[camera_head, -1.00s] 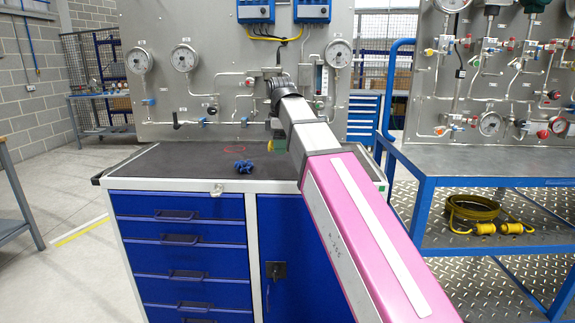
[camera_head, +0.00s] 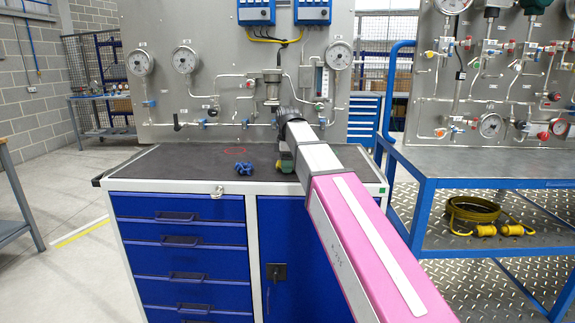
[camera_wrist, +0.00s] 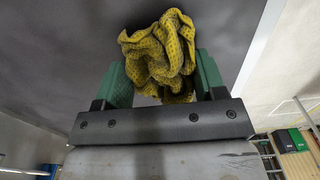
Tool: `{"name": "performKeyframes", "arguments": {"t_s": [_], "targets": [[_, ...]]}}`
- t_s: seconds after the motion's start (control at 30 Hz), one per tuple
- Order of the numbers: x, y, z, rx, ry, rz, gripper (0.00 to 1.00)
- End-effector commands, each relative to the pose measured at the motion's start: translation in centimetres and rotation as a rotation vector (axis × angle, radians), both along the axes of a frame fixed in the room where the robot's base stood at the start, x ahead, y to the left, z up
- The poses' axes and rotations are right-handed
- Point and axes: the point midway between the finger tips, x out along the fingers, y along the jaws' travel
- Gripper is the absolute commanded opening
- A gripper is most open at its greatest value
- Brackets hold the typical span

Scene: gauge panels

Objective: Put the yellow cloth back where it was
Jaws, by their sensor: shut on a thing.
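The yellow cloth (camera_wrist: 160,55) is a crumpled, dotted bundle in the wrist view. It sits between the two green fingers of my gripper (camera_wrist: 160,80), which is shut on it. Dark grey mat shows around the cloth; I cannot tell whether the cloth touches it. In the head view my gripper (camera_head: 286,160) is low over the right part of the cabinet's dark top (camera_head: 190,165), partly hidden by my arm.
A blue crumpled item (camera_head: 243,167) lies on the cabinet top left of my gripper. A red outline (camera_head: 236,151) marks the mat behind it. The gauge panel (camera_head: 220,100) rises at the back. The top's left part is clear.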

Motion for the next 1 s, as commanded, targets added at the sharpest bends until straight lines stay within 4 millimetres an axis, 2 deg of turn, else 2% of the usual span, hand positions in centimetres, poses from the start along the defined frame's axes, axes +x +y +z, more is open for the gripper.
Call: {"name": "performKeyframes", "arguments": {"t_s": [0.33,0.37,0.43,0.77,0.87,1.0], "targets": [[0.0,0.0,-0.3,0.000,-0.001,0.000,0.39],[0.0,0.0,-0.3,0.000,-0.001,0.000,0.68],[0.0,0.0,-0.3,0.000,-0.001,0.000,0.90],[0.0,0.0,-0.1,0.000,-0.001,0.000,0.90],[0.1,0.0,0.6,0.001,-0.002,0.000,0.90],[0.1,0.0,2.5,0.001,-0.003,0.000,0.90]]}}
